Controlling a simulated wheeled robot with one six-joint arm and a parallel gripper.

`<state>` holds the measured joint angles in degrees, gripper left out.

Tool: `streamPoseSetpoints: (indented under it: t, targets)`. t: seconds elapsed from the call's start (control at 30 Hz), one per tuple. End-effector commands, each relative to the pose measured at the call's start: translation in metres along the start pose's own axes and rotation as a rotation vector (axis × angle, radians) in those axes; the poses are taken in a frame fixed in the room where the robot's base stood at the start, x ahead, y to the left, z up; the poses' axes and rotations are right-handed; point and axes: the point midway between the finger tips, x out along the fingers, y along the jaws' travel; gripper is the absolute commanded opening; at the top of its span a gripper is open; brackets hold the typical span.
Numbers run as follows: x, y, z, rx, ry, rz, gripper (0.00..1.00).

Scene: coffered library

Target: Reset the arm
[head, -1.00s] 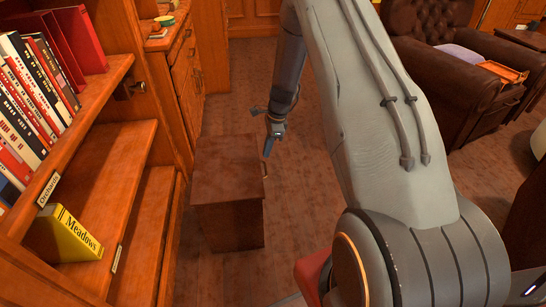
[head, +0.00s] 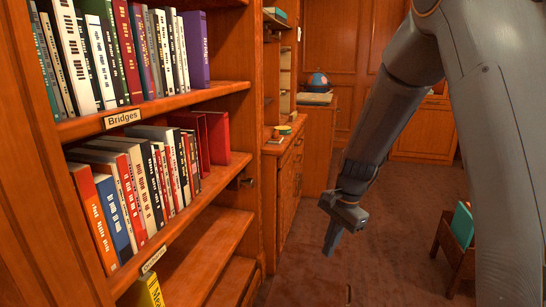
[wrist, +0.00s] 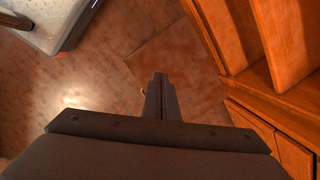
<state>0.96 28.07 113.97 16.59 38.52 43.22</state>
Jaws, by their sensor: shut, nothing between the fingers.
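My gripper (head: 331,245) hangs from my arm right of the bookcase in the head view, pointing down with its fingers together and nothing between them. In the wrist view the closed fingers (wrist: 160,90) point away from the camera at the centre. A low wooden cabinet (wrist: 180,55) lies beyond and below them. In the head view only part of its top shows at the bottom edge (head: 308,287). My gripper appears apart from the bookcase and the cabinet.
The bookcase (head: 210,95) fills the left, with rows of books and a "Bridges" label (head: 122,118). A yellow book (head: 146,292) stands on a lower shelf. A drawer unit (head: 290,180) with a globe (head: 319,82) beyond stands farther back. Open floor (head: 405,250) lies to the right.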

Motion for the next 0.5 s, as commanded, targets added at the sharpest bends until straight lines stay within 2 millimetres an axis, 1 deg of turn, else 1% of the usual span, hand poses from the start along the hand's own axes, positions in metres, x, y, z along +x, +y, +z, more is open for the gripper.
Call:
streamPoseSetpoints:
  t: [0.03,0.1,0.17,0.2,0.27,0.3,0.4,0.5]
  targets:
    - [-0.017,0.005,0.021,-0.086,0.006,0.002,0.00]
    - [-0.034,0.016,0.046,-0.206,0.009,0.013,0.00]
    - [-0.048,0.026,0.068,-0.308,0.012,0.021,0.00]
    - [-0.056,0.034,0.081,-0.376,0.014,0.027,0.00]
    - [-0.068,0.048,0.101,-0.477,0.016,0.038,0.00]
    - [-0.075,0.057,0.114,-0.543,0.018,0.043,0.00]
    - [-0.090,0.083,0.143,-0.708,0.023,0.059,0.00]
    - [-0.100,0.106,0.164,-0.847,0.026,0.074,0.00]
